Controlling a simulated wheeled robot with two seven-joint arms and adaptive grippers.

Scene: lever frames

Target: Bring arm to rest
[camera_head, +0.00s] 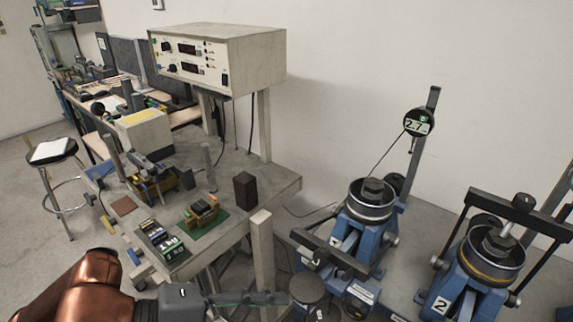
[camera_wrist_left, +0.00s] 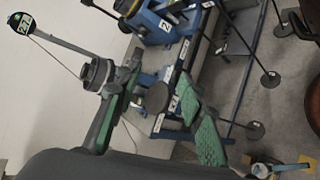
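My left arm comes in from the lower left of the head view. My left gripper (camera_head: 284,298) is beside the left lever frame. In the left wrist view its two green-padded fingers (camera_wrist_left: 155,88) are spread apart, with nothing seen clamped between them. A dark round disc (camera_wrist_left: 158,97) shows in the gap; I cannot tell how far beyond the fingers it is. The left blue lever frame (camera_head: 368,232) has a black lever bar (camera_head: 332,254) and a gauge (camera_head: 418,122) on a post. The right blue lever frame (camera_head: 478,268), marked 2, has a raised black lever bar (camera_head: 520,212). My right gripper is not in view.
A grey workbench (camera_head: 280,182) with a control box (camera_head: 220,55), small boards and a dark block (camera_head: 244,189) stands at left, close to my arm. A stool (camera_head: 58,152) is further left. A bare wall (camera_head: 350,60) is behind.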

